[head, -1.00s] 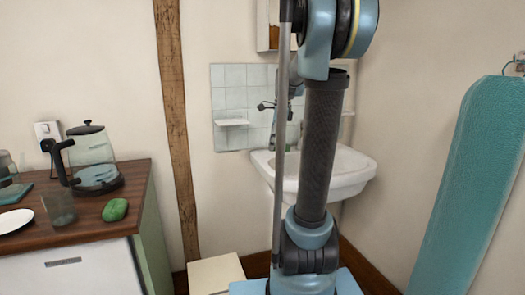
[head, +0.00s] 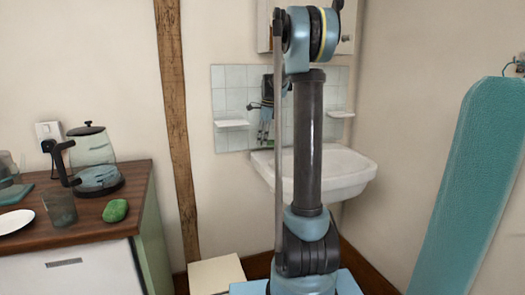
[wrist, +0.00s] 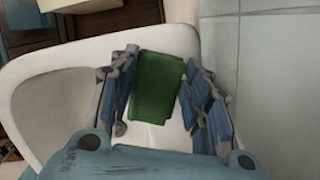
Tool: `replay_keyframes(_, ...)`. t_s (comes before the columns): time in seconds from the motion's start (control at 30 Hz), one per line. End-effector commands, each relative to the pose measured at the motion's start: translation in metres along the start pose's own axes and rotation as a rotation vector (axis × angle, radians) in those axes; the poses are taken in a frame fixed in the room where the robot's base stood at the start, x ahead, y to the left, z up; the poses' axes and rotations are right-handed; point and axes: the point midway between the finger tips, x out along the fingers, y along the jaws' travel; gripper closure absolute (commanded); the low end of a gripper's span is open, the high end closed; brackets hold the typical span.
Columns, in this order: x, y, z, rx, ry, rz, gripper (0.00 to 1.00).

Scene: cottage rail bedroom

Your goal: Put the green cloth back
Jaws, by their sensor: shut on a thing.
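The green cloth (wrist: 157,88) shows in the wrist view as a dark green folded piece between the two blue finger pads of my gripper (wrist: 158,95). My gripper is shut on it, with the white basin behind. In the head view my gripper (head: 266,125) hangs pointing down in front of the tiles, above the left part of the washbasin (head: 345,177).
Two small white shelves, left (head: 232,123) and right (head: 341,114), sit on the tiled splashback (head: 232,100). The wooden counter (head: 95,230) at left holds a kettle (head: 94,160), a glass (head: 60,208) and a green lump (head: 115,210). An ironing board (head: 470,190) leans at right.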

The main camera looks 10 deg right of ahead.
Motion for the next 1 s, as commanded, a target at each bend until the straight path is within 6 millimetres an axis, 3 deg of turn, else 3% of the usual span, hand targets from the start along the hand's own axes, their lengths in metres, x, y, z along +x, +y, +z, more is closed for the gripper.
replay_keyframes(0.27,0.018,0.0,-0.003,0.0,0.0,0.0,0.79)
replay_keyframes(0.5,0.047,-0.003,-0.008,0.001,0.0,0.0,0.79)
replay_keyframes(0.73,0.05,-0.004,-0.008,0.002,0.0,0.0,0.79)
replay_keyframes(0.77,0.05,-0.004,-0.008,0.002,0.0,0.0,0.52)
replay_keyframes(0.83,0.05,-0.004,-0.008,0.002,0.0,0.0,0.36)
replay_keyframes(1.0,0.049,-0.004,-0.008,0.002,0.0,0.0,0.36)
